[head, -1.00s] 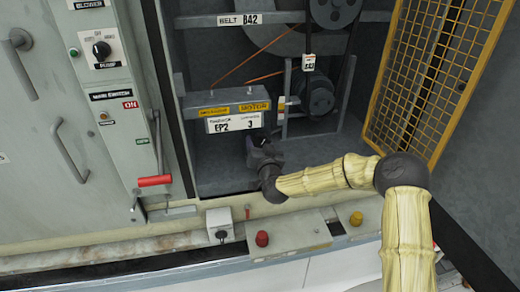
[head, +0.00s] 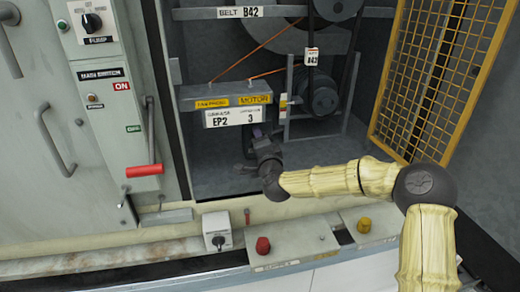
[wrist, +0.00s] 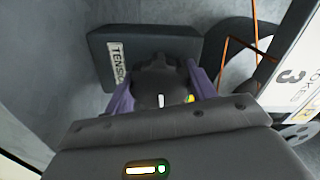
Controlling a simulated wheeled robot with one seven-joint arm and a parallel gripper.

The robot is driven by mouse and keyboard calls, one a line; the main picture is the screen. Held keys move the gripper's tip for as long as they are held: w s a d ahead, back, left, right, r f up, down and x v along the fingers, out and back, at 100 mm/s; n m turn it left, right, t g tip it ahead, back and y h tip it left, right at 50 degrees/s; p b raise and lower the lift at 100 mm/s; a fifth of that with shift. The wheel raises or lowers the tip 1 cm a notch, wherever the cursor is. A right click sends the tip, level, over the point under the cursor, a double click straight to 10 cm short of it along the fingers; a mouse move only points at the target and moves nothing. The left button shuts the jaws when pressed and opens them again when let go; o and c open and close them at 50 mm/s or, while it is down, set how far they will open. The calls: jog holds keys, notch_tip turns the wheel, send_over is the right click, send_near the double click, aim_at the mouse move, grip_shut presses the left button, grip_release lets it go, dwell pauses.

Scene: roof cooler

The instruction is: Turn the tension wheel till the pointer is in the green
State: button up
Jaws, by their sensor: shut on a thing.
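In the wrist view, the dark tension wheel (wrist: 158,82) sits between the two purple fingers of my gripper (wrist: 161,90), which is shut on it. The wheel is in front of a dark grey block (wrist: 170,45) labelled "TENSION", partly cut off from view. A white mark (wrist: 161,101) shows on the wheel's near side. A small coloured patch with green and yellow (wrist: 190,98) shows beside the right finger; I cannot make out a pointer there. In the head view my gripper (head: 258,134) is inside the open cabinet, under the EP2 label, and hides the wheel.
A yellow mesh door (head: 440,75) stands open at the right. Belts and a pulley (head: 320,90) are behind my gripper. A switch panel with a red-handled lever (head: 145,170) is at the left. Red (head: 263,246) and yellow (head: 364,225) knobs line the front ledge.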

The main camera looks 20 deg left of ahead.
jog(key=m+b, duration=0.4)
jog(key=m, duration=0.1)
jog(key=shift+f+m, duration=0.2)
jog(key=shift+m, duration=0.1)
jog(key=m+b, duration=0.4)
jog(key=m, duration=0.1)
jog(key=shift+r, duration=0.15)
jog(key=o, duration=1)
jog(key=shift+d+r, duration=0.1)
jog(key=shift+s, duration=0.1)
jog(key=v, duration=1.7)
jog(key=shift+d, duration=0.15)
